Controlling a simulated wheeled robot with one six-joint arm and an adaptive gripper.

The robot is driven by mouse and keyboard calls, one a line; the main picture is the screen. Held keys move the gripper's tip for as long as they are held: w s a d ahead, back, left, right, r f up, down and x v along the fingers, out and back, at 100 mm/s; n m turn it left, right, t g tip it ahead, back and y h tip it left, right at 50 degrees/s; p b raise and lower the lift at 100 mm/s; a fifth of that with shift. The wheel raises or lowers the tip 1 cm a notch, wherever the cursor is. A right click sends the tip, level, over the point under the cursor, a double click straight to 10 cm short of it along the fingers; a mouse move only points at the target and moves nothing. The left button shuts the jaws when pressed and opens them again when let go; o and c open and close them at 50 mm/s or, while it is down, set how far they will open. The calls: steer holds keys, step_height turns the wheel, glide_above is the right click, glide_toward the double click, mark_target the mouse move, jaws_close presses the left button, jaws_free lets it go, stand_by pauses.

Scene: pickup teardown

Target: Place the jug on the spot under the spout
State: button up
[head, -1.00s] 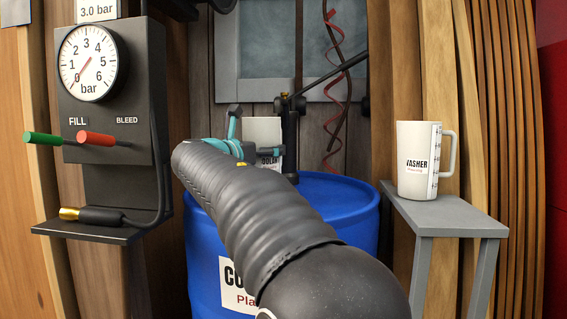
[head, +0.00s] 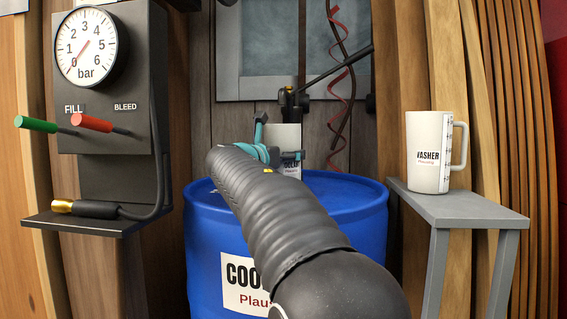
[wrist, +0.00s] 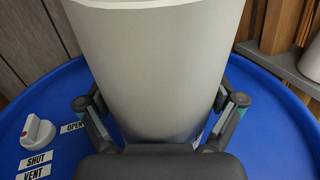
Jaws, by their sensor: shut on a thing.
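A pale jug (head: 284,135) with a partly hidden dark label is above the blue drum (head: 340,190). My gripper (head: 276,149) is shut around the jug's sides. In the wrist view the jug (wrist: 165,60) stands between both fingers of my gripper (wrist: 160,112), with the drum top (wrist: 285,140) below. The dark pump (head: 291,100) with a long lever rises behind the jug, which hides most of its post. Its spout's mouth and the spot under it cannot be made out. Whether the jug touches the drum top is unclear.
A WASHER jug (head: 430,150) stands on a grey shelf (head: 465,208) at right. A gauge box (head: 105,100) with green and red levers hangs at left. A white knob (wrist: 37,132) with OPEN, SHUT and VENT labels sits on the drum top. A red coil (head: 345,85) hangs behind.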

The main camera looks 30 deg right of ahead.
steer(key=shift+f, duration=0.1)
steer(key=o, duration=0.9)
steer(key=v, duration=1.2)
